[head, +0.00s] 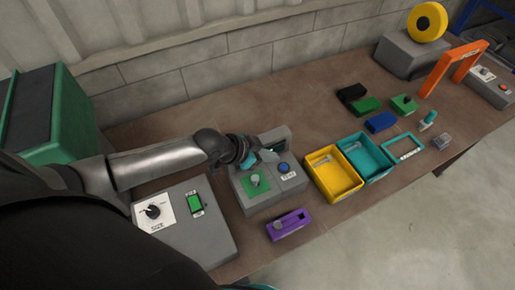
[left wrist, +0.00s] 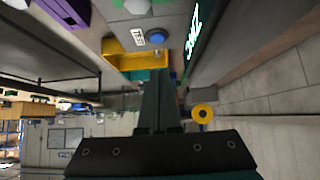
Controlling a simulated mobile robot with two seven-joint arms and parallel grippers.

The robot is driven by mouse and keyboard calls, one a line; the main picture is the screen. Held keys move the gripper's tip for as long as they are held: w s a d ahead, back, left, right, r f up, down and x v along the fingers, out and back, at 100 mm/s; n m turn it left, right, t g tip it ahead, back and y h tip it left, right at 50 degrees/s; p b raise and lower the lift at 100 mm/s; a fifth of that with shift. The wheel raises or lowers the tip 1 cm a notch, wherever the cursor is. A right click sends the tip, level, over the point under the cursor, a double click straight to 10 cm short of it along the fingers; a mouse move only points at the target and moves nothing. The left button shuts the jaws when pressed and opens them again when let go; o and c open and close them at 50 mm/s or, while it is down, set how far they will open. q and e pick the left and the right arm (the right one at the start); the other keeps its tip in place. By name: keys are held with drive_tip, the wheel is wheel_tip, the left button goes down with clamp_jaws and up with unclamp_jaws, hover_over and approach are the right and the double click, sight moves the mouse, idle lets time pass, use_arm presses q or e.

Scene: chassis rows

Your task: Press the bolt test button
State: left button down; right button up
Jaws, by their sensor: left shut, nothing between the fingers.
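The grey bolt tester box (head: 270,199) stands on the bench, with a round blue button (head: 284,168) and a white label in front of it. The button also shows in the left wrist view (left wrist: 156,37), beside a label reading TEST. A grey bolt stands on the box's green pad (head: 255,185). My left gripper (head: 252,162) is over the back left part of the box, left of the button and apart from it. Its fingers look closed together in the left wrist view (left wrist: 160,95), with nothing between them. My right gripper is not seen.
A yellow bin (head: 332,186) and a teal bin (head: 365,158) stand right of the tester. A grey box with a dial and green switch (head: 194,245) is at the left. An orange arch (head: 452,66) stands far right.

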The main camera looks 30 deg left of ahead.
use_arm(q)
drive_tip(key=v, duration=0.5)
drive_tip(key=shift+r, duration=0.3)
idle(0.6)
